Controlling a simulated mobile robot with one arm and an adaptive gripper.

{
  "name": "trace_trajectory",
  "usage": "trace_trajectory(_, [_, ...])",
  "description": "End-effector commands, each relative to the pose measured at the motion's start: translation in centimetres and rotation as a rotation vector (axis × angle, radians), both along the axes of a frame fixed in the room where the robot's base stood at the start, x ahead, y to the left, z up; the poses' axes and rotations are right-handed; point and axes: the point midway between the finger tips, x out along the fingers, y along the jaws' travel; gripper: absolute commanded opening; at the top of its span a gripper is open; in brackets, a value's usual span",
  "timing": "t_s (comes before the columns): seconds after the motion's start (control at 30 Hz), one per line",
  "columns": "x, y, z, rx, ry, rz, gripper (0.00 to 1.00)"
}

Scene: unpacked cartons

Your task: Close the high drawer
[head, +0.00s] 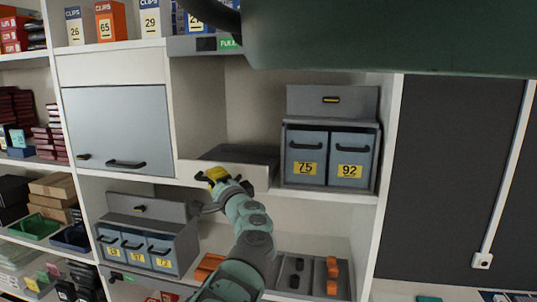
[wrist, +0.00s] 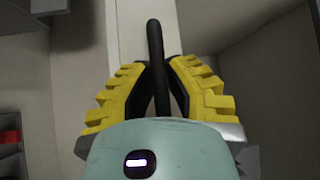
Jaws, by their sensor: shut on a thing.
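The high drawer (head: 255,176) has a pale front and sits in the middle bay of the shelf unit in the head view. Its front stands forward of the bay, with a dark grey inside or top showing behind it, so it looks partly open. My gripper (head: 214,176) is at the left half of this front. In the wrist view my gripper's yellow fingers (wrist: 155,95) are closed around a black bar handle (wrist: 155,45), which runs upright in that picture. The pale drawer front (wrist: 130,22) shows behind the handle.
A grey cabinet door (head: 118,125) with black handles is left of the drawer. A grey unit with bins 75 and 92 (head: 329,180) stands to its right. A similar bin unit (head: 150,262) is below left. An open tray (head: 308,278) lies below right.

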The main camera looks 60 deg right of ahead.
Motion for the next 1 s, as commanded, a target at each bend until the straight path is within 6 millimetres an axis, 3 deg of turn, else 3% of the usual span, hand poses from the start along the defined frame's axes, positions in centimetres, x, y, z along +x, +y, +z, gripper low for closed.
trace_trajectory(0.47, [0.2,-0.4,-0.6,-0.002,0.005,0.003,0.0])
trace_trajectory(1.0, [1.6,-3.4,-1.6,0.003,0.017,0.007,0.0])
